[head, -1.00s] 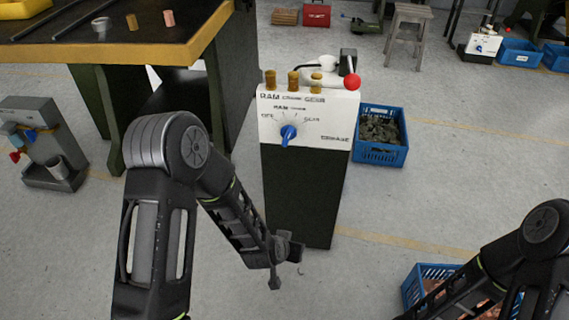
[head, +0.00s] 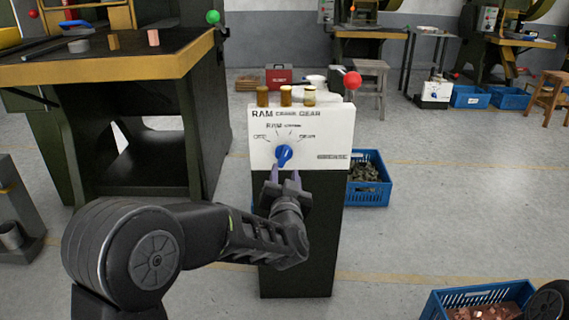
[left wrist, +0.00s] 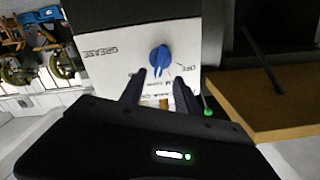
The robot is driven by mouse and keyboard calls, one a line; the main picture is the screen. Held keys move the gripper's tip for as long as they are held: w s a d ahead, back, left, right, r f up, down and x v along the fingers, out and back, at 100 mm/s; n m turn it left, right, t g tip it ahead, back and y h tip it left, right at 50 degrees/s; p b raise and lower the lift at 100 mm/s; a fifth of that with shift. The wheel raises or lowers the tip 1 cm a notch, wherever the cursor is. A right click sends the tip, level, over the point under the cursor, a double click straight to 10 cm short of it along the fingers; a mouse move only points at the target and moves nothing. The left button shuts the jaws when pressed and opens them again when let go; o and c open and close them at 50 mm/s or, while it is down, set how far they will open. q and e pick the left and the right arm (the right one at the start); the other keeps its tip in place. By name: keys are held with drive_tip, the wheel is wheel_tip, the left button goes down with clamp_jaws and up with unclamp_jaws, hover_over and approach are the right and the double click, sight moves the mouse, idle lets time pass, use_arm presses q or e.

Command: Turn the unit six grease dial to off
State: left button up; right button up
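The grease dial (head: 284,154) is a blue knob on the white front panel (head: 335,130) of a dark green pedestal unit. Lettering around it reads OFF at left, RAM above and GEAR at right; its exact setting is hard to tell. My left gripper (head: 285,173) is just below and in front of the dial, its fingers pointing at the panel. In the left wrist view the panel appears upside down, and the dial (left wrist: 159,58) lies just beyond the two spread fingertips. The gripper is open and empty.
A workbench (head: 120,65) is at left. Open floor lies right.

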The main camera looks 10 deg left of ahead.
sight(285, 158)
use_arm(q)
drive_tip(key=b+x, duration=0.1)
drive_tip(key=x, duration=0.6)
drive_tip(key=shift+f+b, duration=0.15)
drive_tip(key=shift+b, duration=0.25)
drive_tip(key=shift+w+a, duration=0.15)
drive_tip(key=shift+w, duration=0.2)
drive_tip(key=shift+c, duration=0.5)
clamp_jaws()
